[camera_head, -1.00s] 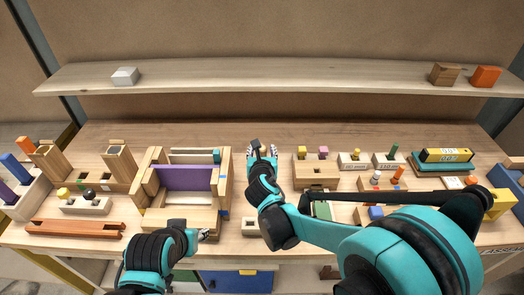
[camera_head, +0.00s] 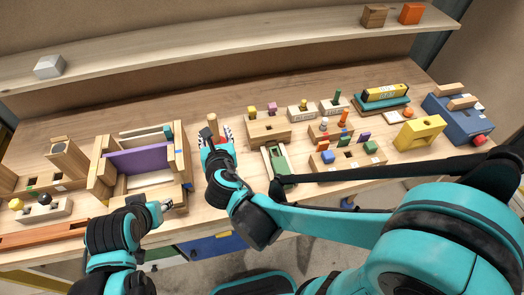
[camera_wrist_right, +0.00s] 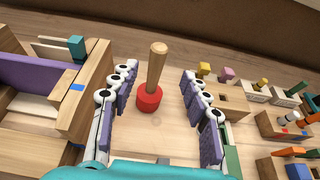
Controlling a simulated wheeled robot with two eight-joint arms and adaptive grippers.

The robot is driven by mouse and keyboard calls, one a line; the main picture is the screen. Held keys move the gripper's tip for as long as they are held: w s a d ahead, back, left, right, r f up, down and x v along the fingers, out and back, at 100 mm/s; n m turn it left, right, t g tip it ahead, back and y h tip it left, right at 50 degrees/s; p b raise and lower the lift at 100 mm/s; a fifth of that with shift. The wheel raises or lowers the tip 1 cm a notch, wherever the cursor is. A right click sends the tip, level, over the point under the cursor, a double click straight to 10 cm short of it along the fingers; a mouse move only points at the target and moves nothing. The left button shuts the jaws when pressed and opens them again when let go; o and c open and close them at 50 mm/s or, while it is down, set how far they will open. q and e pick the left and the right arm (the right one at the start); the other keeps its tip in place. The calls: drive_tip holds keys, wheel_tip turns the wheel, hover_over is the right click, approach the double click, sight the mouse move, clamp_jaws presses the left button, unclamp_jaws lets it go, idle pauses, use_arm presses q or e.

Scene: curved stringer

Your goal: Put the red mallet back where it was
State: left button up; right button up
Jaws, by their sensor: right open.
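The red mallet (camera_wrist_right: 149,98) stands head-down on the table in the right wrist view, its wooden handle (camera_wrist_right: 157,62) pointing up and slightly tilted. My right gripper (camera_wrist_right: 157,100) is open, with white-and-purple fingers on both sides of the mallet and visible gaps to them.
The wooden frame with a purple panel (camera_head: 140,160) stands left of the mallet. A wooden block with pegs (camera_head: 268,130) and a green-topped tray (camera_head: 277,163) are to the right. Several peg blocks continue rightward. A shelf (camera_head: 220,48) spans the back.

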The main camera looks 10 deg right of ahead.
drive_tip(key=s+d+m+g+h, duration=0.1)
drive_tip(key=s+d+m+g, duration=0.15)
drive_tip(key=d+m, duration=0.65)
drive_tip(key=s+d+f+m+g, duration=0.1)
drive_tip(key=s+d+m, duration=0.2)
drive_tip(key=m, duration=0.6)
drive_tip(key=s+d+f+m+g, duration=0.1)
drive_tip(key=s+d+m+g, duration=0.1)
drive_tip(key=s+m, duration=0.4)
drive_tip(key=s+d+f+m+g+y, duration=0.1)
drive_tip(key=s+d+m, duration=0.2)
drive_tip(key=m, duration=0.8)
drive_tip(key=shift+s+d+m, duration=0.3)
drive_tip(key=shift+s+m, duration=0.1)
drive_tip(key=shift+s, duration=0.85)
drive_tip(key=shift+f, duration=0.1)
drive_tip(key=shift+f+b, duration=0.85)
drive_tip(key=shift+b, duration=0.05)
